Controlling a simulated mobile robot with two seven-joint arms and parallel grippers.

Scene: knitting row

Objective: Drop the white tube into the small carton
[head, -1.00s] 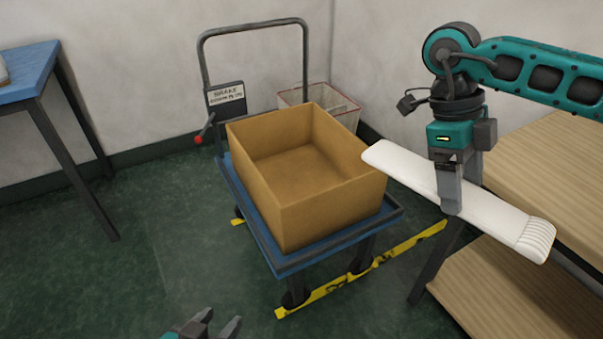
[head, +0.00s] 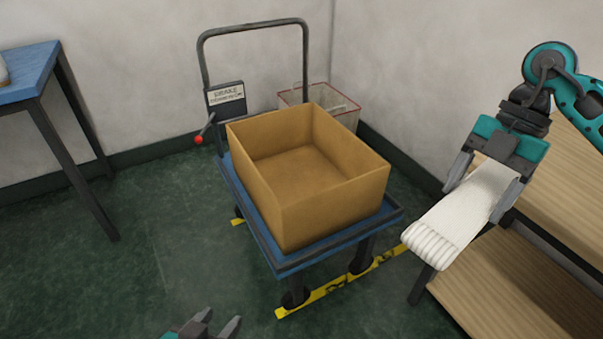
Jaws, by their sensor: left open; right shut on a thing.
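The white tube (head: 450,222) is a long, flattened white piece with a ribbed end. My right gripper (head: 474,203) is shut on it, with one finger along each side. The ribbed end points down and to the left, in front of the wooden shelves; the other end is hidden behind the gripper. The small carton (head: 330,208) is brown, open at the top and looks empty inside. It stands to the left of the tube, apart from it. My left gripper (head: 221,319) is open and empty at the bottom edge, below the carton.
Wooden shelves (head: 490,300) are at right, a blue table (head: 30,72) at left. Yellow tape (head: 330,286) marks the floor.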

